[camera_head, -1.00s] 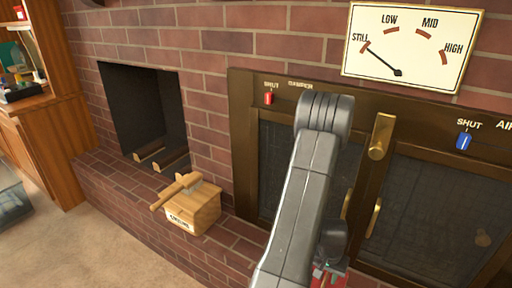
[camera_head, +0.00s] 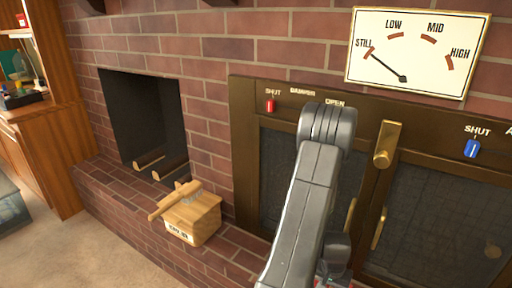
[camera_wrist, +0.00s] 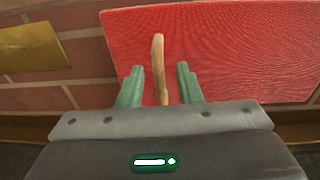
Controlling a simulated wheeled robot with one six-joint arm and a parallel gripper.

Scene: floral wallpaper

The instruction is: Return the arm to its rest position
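My arm (camera_head: 304,200) rises from the bottom centre of the head view, bends at a grey joint and folds back down in front of the glass doors. The gripper's fingers cannot be made out in the head view. In the wrist view my gripper (camera_wrist: 158,82) has two green fingers standing apart. A thin wooden stick-like thing (camera_wrist: 158,55) shows between them, with a gap on each side. I cannot tell how far beyond the fingers it lies.
A brick hearth with a dark opening (camera_head: 145,115) is at left. A wooden box (camera_head: 195,217) with sticks stands on its ledge. Brass handles (camera_head: 384,148), a red knob (camera_head: 270,105), a blue knob (camera_head: 471,148) and a gauge (camera_head: 418,50) are near the arm.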

